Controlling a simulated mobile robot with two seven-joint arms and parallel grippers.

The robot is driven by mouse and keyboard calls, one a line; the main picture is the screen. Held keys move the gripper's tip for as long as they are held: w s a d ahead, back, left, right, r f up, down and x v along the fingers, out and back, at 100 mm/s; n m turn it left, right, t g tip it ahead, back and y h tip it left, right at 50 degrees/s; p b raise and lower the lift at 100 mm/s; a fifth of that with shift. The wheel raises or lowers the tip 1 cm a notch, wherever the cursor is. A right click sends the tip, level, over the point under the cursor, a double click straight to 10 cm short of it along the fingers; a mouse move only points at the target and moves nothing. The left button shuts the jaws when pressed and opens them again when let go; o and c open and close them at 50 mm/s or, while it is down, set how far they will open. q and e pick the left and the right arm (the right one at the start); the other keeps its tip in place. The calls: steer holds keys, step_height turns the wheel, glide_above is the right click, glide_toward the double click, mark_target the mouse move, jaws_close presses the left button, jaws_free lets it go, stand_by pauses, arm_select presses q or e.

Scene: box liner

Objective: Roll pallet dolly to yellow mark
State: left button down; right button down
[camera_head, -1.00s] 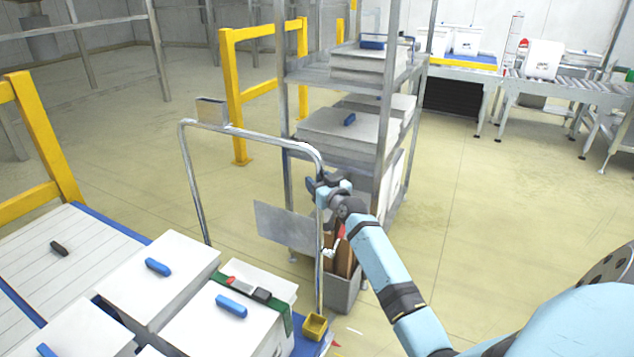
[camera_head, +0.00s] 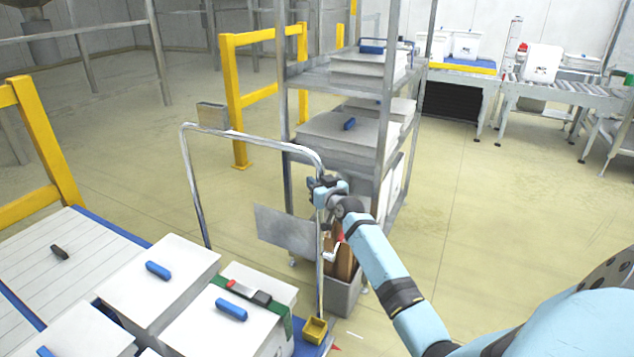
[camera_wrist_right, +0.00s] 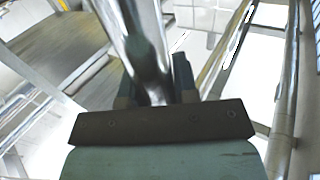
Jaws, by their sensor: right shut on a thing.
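The pallet dolly has a tall metal push handle (camera_head: 190,175) and a blue deck (camera_head: 325,343) at the bottom of the head view. White boxes (camera_head: 162,275) with blue clips sit on it. My right gripper (camera_head: 318,192) is shut on the right upright of the handle. In the right wrist view the shiny handle tube (camera_wrist_right: 145,50) runs between the fingers. The yellow mark on the floor cannot be made out. My left gripper does not show.
A metal shelf rack (camera_head: 385,150) with stacked boxes stands right behind the handle. A grey bin (camera_head: 343,297) sits at its foot. Yellow guard rails (camera_head: 232,95) stand behind and at the left (camera_head: 45,140). Open floor (camera_head: 480,210) lies to the right.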

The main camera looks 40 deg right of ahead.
steer(key=shift+w+d, duration=0.2)
steer(key=shift+d, duration=0.25)
steer(key=c, duration=0.9)
jaws_free()
steer(key=s+a, duration=0.1)
steer(key=s, duration=0.3)
steer(key=s+a+p, duration=0.1)
steer(key=s, duration=0.4)
steer(key=s+p, duration=0.1)
steer(key=s, duration=0.3)
steer(key=shift+s+a, duration=0.35)
steer(key=shift+a, duration=0.05)
